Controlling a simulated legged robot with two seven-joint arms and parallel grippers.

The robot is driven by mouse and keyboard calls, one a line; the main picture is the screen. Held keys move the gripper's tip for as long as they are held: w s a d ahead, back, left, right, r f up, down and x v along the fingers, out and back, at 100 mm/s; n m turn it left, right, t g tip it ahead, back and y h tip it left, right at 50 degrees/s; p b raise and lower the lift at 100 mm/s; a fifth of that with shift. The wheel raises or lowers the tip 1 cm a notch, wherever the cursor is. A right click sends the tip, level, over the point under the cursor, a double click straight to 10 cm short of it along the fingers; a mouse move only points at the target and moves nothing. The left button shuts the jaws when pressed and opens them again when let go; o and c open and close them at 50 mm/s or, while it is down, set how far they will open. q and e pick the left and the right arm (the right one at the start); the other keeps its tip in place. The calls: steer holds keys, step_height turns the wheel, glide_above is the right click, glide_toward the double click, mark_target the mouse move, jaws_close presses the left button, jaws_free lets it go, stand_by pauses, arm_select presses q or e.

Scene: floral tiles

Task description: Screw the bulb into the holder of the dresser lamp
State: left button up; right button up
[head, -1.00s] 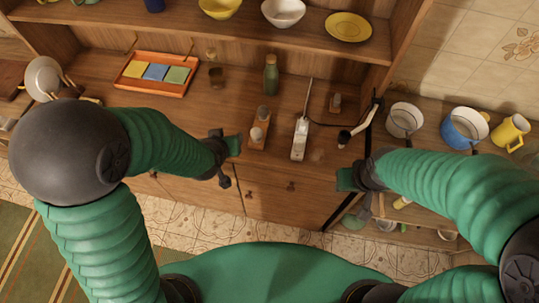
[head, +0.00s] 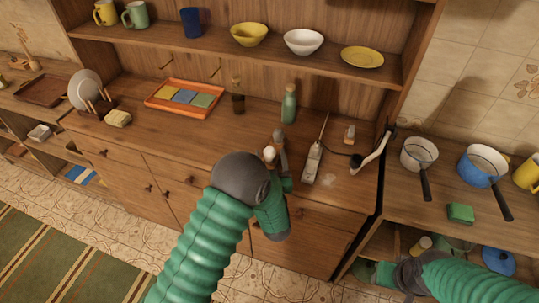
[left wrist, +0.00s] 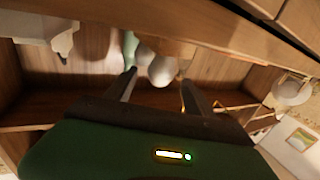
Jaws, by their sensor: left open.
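A white bulb (head: 269,154) stands on the dresser top beside my left gripper (head: 281,164). In the left wrist view the bulb (left wrist: 162,70) shows between the tips of my open left gripper (left wrist: 158,90), with no grip on it visible. A second pale rounded shape (left wrist: 145,54) is just behind it. The bulbs' wooden stand is mostly hidden by my left arm in the head view. The dresser lamp (head: 373,152) stands at the dresser's right end, its dark holder (head: 356,161) low on the left. My right gripper (head: 368,273) is low at the right by the lower shelf; its opening is unclear.
A pale long device (head: 312,163) with an antenna lies between bulb and lamp. A green bottle (head: 289,104) and a dark bottle (head: 238,97) stand behind. An orange tray (head: 184,98) is left. Pans (head: 419,153) stand on the right counter. The dresser top's left front is clear.

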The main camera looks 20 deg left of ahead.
arm_select(q)
steer(key=shift+w+d, duration=0.15)
steer(key=shift+w, duration=0.25)
steer(key=x, duration=0.3)
steer(key=f+x, duration=0.1)
steer(key=x, duration=0.1)
steer(key=shift+a, duration=0.3)
steer(key=shift+w+a, duration=0.1)
steer(key=shift+a, duration=0.2)
steer(key=shift+d+r, duration=0.1)
steer(key=shift+d, duration=0.45)
steer(key=c, duration=1.3)
steer(key=shift+a, duration=0.3)
jaws_close()
arm_select(e)
steer(key=shift+d+r, duration=0.1)
steer(key=shift+r, duration=0.05)
